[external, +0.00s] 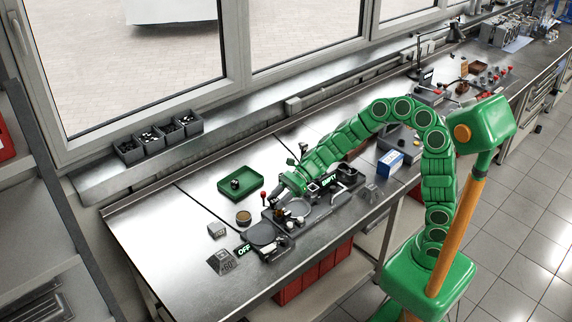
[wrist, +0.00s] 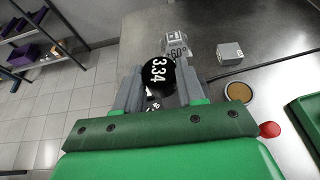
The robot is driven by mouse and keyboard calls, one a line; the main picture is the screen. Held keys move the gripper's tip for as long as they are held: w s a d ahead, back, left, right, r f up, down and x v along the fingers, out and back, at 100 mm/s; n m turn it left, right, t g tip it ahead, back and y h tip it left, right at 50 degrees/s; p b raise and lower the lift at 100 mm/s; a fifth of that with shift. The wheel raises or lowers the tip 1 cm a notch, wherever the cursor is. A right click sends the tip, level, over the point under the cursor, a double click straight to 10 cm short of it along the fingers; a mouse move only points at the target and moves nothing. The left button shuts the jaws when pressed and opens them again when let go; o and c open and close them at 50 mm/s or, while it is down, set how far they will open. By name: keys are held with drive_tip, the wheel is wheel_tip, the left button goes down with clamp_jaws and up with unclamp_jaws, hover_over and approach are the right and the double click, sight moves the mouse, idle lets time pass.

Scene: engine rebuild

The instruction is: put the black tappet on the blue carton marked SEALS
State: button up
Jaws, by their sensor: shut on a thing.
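My gripper (wrist: 160,92) is shut on a black round tappet (wrist: 157,69) with "3.34" in white on its top; the tappet sits between the two grey fingers. In the external view my gripper (external: 281,199) is low over the grey fixtures on the bench, and the tappet in it cannot be made out. The blue carton (external: 390,164) with a white label stands on the bench to the right, well apart from my gripper; its lettering is too small to read. The carton is not in the wrist view.
A brown round tin (external: 243,218), a small grey block (external: 217,230) and a grey "60°" block (external: 221,262) stand to the left. The bench's left end is clear.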

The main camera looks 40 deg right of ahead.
drive_tip(key=w+d+r+m+t+h, duration=0.1)
drive_tip(key=w+d+r+m+t, duration=0.15)
drive_tip(key=d, duration=1.55)
drive_tip(key=w+d+r+m+t+h, duration=0.1)
drive_tip(key=d+m+t, duration=0.2)
drive_tip(key=d, duration=1.4)
drive_tip(key=s+d+m+t+h, duration=0.4)
drive_tip(key=s+d+m+t, duration=0.2)
drive_tip(key=s+d, duration=1.65)
hover_over(395, 158)
drive_tip(key=s, duration=0.1)
drive_tip(key=f, duration=0.5)
drive_tip(key=a+f, duration=0.1)
drive_tip(key=f, duration=0.1)
drive_tip(key=shift+s+f, duration=0.15)
drive_tip(key=shift+f, duration=0.15)
drive_tip(key=shift+w+d+f+h, duration=0.3)
drive_tip(key=shift+w+d+f, duration=0.1)
drive_tip(key=shift+w+f, duration=0.15)
drive_tip(key=shift+w+d+f, duration=0.1)
drive_tip(key=shift+w+f, duration=0.1)
drive_tip(key=shift+f, duration=1.75)
